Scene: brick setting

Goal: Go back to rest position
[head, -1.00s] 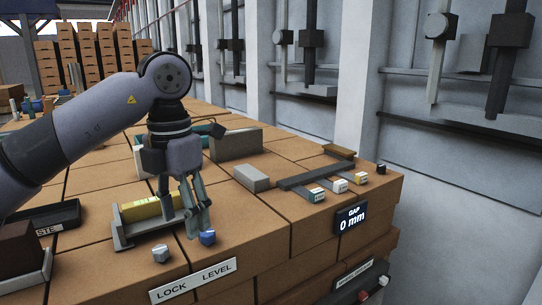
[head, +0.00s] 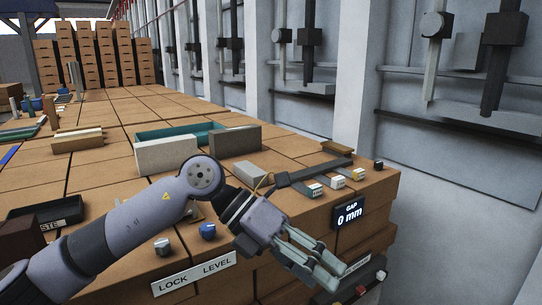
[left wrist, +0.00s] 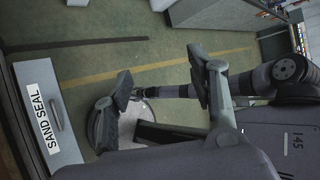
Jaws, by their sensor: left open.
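My left gripper (head: 318,262) is at the lower middle of the head view, in front of the brick bench (head: 150,252). Its fingers point down and to the right, apart and empty. In the left wrist view the open fingers (left wrist: 165,92) hang over a greenish floor. My left arm crosses the front of the bench from the lower left and hides part of its top. My right gripper does not show.
The "0 mm" gap display (head: 349,214) is on the bench front. A SAND SEAL box (left wrist: 48,112) stands at left in the wrist view.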

